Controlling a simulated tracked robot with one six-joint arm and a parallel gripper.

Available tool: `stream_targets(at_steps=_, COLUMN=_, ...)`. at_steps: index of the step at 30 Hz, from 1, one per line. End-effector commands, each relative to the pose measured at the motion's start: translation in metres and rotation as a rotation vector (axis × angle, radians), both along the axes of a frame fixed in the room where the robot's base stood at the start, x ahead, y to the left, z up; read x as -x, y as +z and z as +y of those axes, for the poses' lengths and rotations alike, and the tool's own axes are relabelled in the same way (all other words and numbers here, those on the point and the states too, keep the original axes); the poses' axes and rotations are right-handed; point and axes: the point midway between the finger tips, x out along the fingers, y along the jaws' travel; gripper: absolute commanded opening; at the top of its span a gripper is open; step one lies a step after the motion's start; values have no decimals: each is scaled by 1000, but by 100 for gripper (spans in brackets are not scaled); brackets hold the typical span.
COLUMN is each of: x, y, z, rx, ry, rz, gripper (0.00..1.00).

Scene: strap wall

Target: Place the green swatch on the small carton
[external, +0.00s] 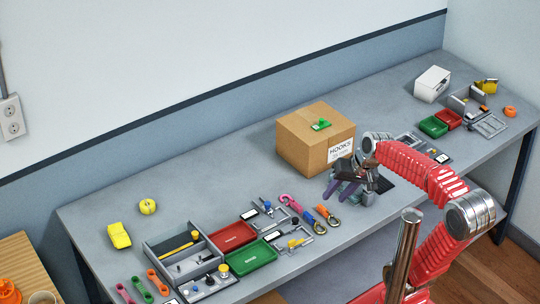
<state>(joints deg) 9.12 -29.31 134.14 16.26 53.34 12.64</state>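A small green piece (320,125), likely the swatch, lies on top of a brown cardboard carton (296,150) with a white label reading HOOKS. A smaller white box (432,85) stands farther back on the right; I cannot tell which of the two the task calls the small carton. My gripper (342,190) is in front of the brown carton's right side, low over the bench and apart from the green piece. Its two dark fingers look spread, with nothing visible between them. The arm hides part of the bench behind it.
On the grey bench (185,198), a divided grey tray (153,254), red (234,236) and green (250,257) trays and coloured straps (327,215) lie at the front left. Small green and red trays (433,126) sit right.

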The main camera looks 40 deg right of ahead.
Motion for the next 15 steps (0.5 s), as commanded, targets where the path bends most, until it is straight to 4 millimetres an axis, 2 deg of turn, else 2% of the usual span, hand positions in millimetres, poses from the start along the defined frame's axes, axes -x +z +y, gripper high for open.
stream_targets(at_steps=1, x=11, y=-1, z=3, rx=52, ry=62, rz=-17, gripper=33)
stream_targets(at_steps=6, x=41, y=-7, z=2, rx=238, ry=262, rz=-68, gripper=33)
stream_targets(at_steps=10, x=55, y=-10, z=-1, rx=338, ry=369, rz=-95, gripper=33)
stream_targets(at_steps=15, x=60, y=-12, z=-3, rx=386, ry=418, rz=-105, gripper=33)
